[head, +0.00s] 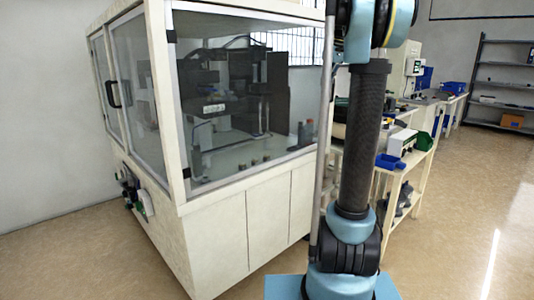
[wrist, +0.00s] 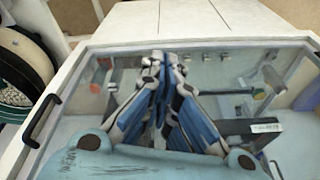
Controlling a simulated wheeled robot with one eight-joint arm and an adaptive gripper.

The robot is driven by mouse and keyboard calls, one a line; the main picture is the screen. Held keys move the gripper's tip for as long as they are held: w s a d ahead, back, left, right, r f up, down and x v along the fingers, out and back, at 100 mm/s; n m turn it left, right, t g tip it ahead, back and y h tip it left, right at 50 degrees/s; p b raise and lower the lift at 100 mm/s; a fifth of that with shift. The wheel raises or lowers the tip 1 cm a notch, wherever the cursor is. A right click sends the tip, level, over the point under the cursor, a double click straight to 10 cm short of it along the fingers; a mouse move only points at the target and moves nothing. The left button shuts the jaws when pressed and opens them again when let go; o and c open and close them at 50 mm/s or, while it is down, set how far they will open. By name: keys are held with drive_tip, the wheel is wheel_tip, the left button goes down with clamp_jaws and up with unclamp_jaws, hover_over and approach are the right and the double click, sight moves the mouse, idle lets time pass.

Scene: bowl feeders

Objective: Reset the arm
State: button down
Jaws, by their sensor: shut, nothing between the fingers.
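My arm shows in the head view as an upright dark link with blue joints, right of centre in front of the cabinet. The gripper itself is out of the head view. In the wrist view my gripper (wrist: 161,60) points away from the camera with its fingers drawn together at the tips. It is shut with nothing between the fingers. Behind it in the wrist view is a framed panel with a dark handle (wrist: 42,120); I cannot tell how far the fingertips are from it.
A cream machine cabinet (head: 250,225) with clear panels fills the left and middle of the head view. A bench with a blue bin (head: 391,162) and a green box (head: 424,141) stands to the right. Shelves (head: 502,85) stand at the back. The floor (head: 470,220) at right is clear.

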drive_tip(key=s+a+f+m+h, duration=0.1)
drive_tip(key=s+a+f, duration=0.2)
drive_tip(key=s+f, duration=0.7)
drive_tip(key=s+a+f+m, duration=0.2)
drive_tip(key=s+f, duration=0.4)
drive_tip(key=s, duration=0.7)
drive_tip(key=s+a+f+m, duration=0.1)
drive_tip(key=s+f, duration=1.7)
drive_tip(key=f, duration=0.4)
drive_tip(key=shift+s+m+h, duration=0.2)
drive_tip(key=shift+m+h, duration=0.2)
drive_tip(key=shift+f, duration=0.1)
